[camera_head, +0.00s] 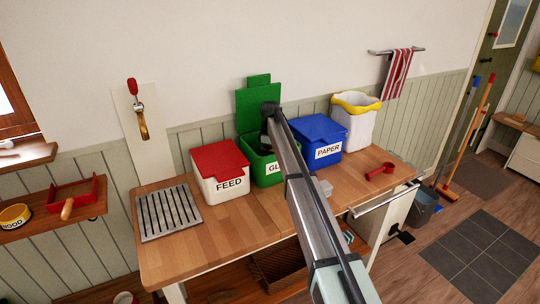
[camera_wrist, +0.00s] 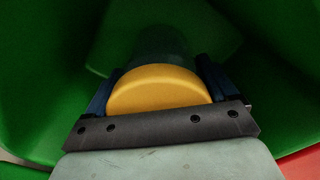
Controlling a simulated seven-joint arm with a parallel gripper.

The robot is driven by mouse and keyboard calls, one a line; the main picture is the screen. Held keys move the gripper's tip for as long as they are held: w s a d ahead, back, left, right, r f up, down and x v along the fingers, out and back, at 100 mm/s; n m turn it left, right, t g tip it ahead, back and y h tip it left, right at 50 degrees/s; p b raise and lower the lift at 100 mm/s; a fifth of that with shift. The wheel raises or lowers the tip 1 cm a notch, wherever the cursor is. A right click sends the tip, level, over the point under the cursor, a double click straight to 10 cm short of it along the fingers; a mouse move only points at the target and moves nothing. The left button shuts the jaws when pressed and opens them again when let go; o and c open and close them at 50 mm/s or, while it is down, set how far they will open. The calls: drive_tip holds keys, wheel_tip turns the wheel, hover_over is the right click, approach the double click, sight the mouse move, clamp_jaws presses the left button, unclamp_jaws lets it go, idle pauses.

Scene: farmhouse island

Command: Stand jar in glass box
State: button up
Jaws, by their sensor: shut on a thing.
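The green box (camera_head: 262,170), with a label starting "GL" partly hidden by my arm, stands on the wooden island top with its green lid (camera_head: 258,104) raised at the back. My gripper (camera_head: 268,122) reaches down at the box's opening. In the wrist view my gripper (camera_wrist: 157,88) is shut on the jar, whose yellow lid (camera_wrist: 158,88) shows between the blue fingers. The jar's dark body (camera_wrist: 160,48) extends beyond the lid, with green box walls around it. Whether the jar touches the box floor cannot be told.
The white FEED box (camera_head: 222,185) with a red lid stands left of the green box, and the blue PAPER box (camera_head: 322,148) stands right. A white bin (camera_head: 357,128), a red scoop (camera_head: 381,171) and a slatted rack (camera_head: 168,212) are also on the top (camera_head: 215,245).

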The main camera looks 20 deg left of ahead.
drive_tip(key=shift+f, duration=0.1)
drive_tip(key=o, duration=1.1)
wheel_tip(320, 180, up, 12)
drive_tip(key=shift+r, duration=0.15)
